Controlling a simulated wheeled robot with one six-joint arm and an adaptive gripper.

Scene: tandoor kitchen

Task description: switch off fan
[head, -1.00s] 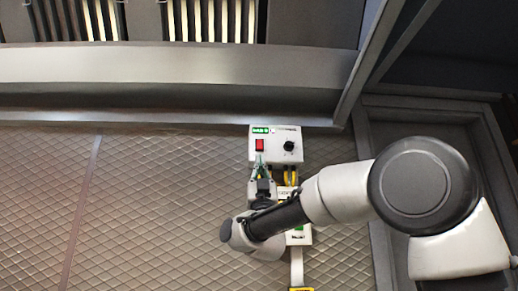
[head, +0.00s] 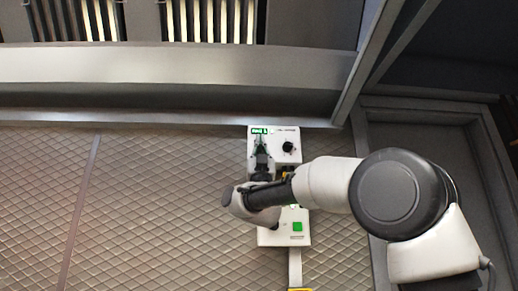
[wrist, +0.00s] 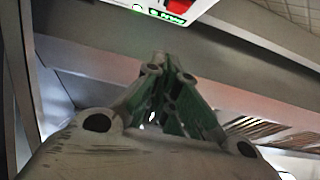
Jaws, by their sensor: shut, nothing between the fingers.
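A white control box (head: 285,134) is mounted on the quilted metal wall, with a green label at its top left and a black knob (head: 288,147) at its right. My gripper (head: 260,141) is shut and empty, in front of the left part of this box, just below the label. The red switch on the box is hidden behind it. Whether the fingertips touch the box I cannot tell. In the wrist view my gripper (wrist: 165,62) points up, and the edge of a white box with a green sign (wrist: 178,6) shows above it.
A second white box (head: 270,238) with a green button (head: 297,227) sits lower on the wall, partly behind my arm. A metal hood ledge (head: 180,66) with slatted vents runs above. A dark frame (head: 425,125) stands at right.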

